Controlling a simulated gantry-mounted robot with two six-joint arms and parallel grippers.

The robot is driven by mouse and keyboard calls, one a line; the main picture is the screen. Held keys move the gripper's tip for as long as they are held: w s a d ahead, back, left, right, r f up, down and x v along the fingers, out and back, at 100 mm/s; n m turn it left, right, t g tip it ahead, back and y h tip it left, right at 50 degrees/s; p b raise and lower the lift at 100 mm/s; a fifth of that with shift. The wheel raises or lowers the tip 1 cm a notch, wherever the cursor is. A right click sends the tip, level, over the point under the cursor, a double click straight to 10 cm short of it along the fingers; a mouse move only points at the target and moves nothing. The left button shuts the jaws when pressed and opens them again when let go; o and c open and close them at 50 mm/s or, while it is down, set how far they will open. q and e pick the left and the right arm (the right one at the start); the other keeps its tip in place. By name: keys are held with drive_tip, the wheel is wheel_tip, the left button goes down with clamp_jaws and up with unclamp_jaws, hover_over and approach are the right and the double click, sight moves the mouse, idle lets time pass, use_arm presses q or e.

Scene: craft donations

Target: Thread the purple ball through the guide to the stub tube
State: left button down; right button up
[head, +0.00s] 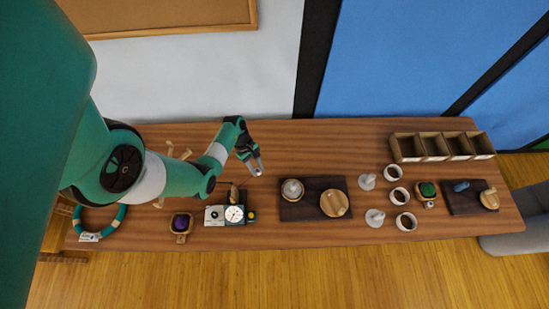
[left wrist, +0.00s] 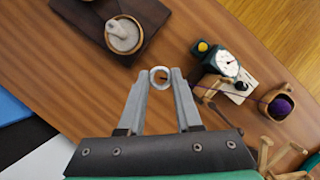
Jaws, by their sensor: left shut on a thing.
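The purple ball (head: 180,222) sits in a small wooden holder near the table's front left; it also shows in the left wrist view (left wrist: 281,106). A thin purple strand seems to run from it towards a white block (left wrist: 238,93) beside a round dial (left wrist: 228,65). My left gripper (left wrist: 160,79) is shut on a small pale ring-shaped piece (left wrist: 160,68), seen end-on between the fingertips; I cannot tell if it is the stub tube. In the head view this gripper (head: 257,167) is above the table, behind and right of the dial. I cannot make out which piece is the guide.
Farther right are white cups (head: 400,196), a green ball (head: 427,189) and a divided wooden crate (head: 421,148). A teal hoop (head: 118,219) lies far left.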

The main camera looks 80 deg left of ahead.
use_arm(q)
drive_tip(key=shift+s+a+r, duration=0.1)
drive_tip(key=shift+s+a, duration=0.15)
drive_tip(key=shift+s, duration=0.05)
wheel_tip(320, 180, down, 9)
drive_tip(key=b, duration=1)
drive_tip(key=shift+w+d+f+b, duration=0.15)
drive_tip(key=shift+w+d+b, duration=0.4)
drive_tip(key=shift+w+b, duration=1.4)
drive_tip(key=shift+w+d+f+b, duration=0.1)
drive_tip(key=shift+w+d+b, duration=0.4)
drive_tip(key=shift+w, duration=2.9)
drive_tip(key=shift+w+d+f+b, duration=0.15)
drive_tip(key=shift+w+d+b, duration=0.4)
drive_tip(key=shift+w+b, duration=1.4)
drive_tip(key=shift+w+f, duration=0.35)
drive_tip(key=shift+f, duration=0.2)
drive_tip(key=shift+w+f, duration=0.35)
drive_tip(key=shift+f, duration=0.2)
drive_tip(key=c, duration=0.5)
unclamp_jaws()
